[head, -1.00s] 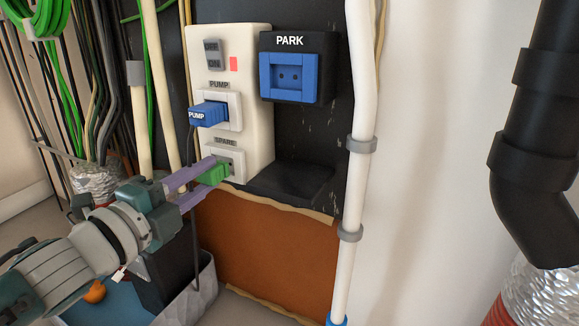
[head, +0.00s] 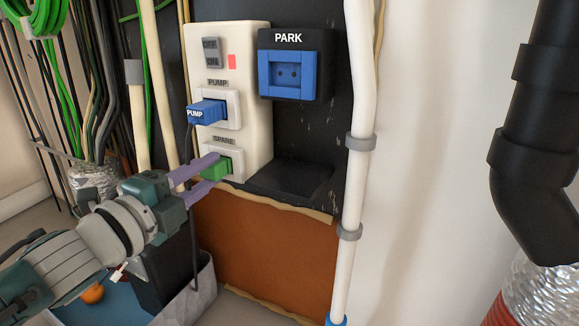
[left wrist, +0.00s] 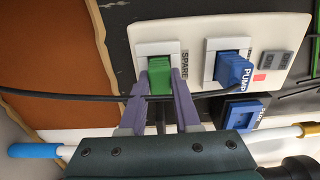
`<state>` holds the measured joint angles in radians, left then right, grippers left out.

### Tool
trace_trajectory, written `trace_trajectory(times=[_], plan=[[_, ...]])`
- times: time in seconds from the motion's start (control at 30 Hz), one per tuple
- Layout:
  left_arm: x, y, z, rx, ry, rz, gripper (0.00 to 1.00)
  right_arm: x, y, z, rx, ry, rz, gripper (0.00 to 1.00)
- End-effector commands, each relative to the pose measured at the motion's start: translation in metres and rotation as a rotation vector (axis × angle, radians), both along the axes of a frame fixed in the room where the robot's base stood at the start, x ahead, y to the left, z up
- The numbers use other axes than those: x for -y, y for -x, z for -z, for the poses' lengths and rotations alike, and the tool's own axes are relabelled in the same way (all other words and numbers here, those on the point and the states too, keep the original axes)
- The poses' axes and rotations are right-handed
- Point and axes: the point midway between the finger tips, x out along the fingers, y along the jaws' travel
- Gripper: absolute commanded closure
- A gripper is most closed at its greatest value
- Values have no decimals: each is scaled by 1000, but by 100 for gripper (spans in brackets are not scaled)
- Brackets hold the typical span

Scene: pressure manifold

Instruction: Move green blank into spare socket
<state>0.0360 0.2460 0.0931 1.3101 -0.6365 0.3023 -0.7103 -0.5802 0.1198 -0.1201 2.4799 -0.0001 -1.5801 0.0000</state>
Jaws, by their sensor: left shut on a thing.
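The green blank (head: 214,168) is between the purple fingers of my left gripper (head: 213,169), which is shut on it. In the head view it covers the middle of the white SPARE socket (head: 236,160) on the cream panel. The left wrist view shows the green blank (left wrist: 160,80) lined up inside the white frame of the SPARE socket (left wrist: 150,50), with fingertips (left wrist: 160,84) on both sides. It looks at or in the socket; I cannot tell how deep it sits. My right gripper is not in view.
A blue PUMP plug (head: 207,111) sits in the socket just above SPARE. A blue PARK socket (head: 287,74) is up to the right, with a black ledge (head: 290,182) below. A dark cable (left wrist: 60,95) crosses near my fingers. A white pipe (head: 358,150) stands right.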

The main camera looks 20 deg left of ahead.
Motion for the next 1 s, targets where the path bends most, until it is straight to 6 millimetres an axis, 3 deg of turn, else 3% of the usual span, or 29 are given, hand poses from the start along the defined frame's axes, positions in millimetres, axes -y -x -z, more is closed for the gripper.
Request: trace_trajectory(times=[0.37,0.4,0.7,1.0], plan=[[0,-1,0,-1,0,0,100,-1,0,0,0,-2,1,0],[0,-1,0,-1,0,0,68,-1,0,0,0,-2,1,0],[0,-1,0,-1,0,0,34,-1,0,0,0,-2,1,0],[0,2,0,-2,1,0,34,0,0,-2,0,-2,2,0]])
